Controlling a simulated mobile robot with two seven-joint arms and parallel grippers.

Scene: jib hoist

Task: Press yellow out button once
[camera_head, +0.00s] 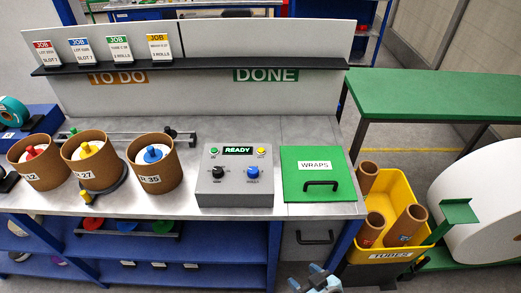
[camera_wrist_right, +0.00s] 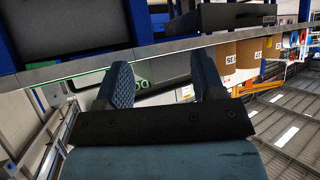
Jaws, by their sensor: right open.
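The grey control box (camera_head: 238,178) stands on the workbench with a lit READY display (camera_head: 238,151). The yellow button (camera_head: 261,151) is at its top right; its small label is too small to read surely. A green button (camera_head: 214,151) is at the top left, with a black knob and a blue knob (camera_head: 252,172) below. My right gripper (camera_head: 314,281) is at the bottom edge, in front of and below the bench edge, well apart from the box. In the right wrist view its two fingers (camera_wrist_right: 164,82) are spread with nothing between them. My left gripper is not visible.
A green WRAPS lid (camera_head: 319,174) with a black handle lies right of the box. Brown cores with coloured knobs, such as the nearest one (camera_head: 154,164), stand left. A yellow TUBES bin (camera_head: 391,198) is at the right. A shelf (camera_head: 190,66) with job cards runs behind.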

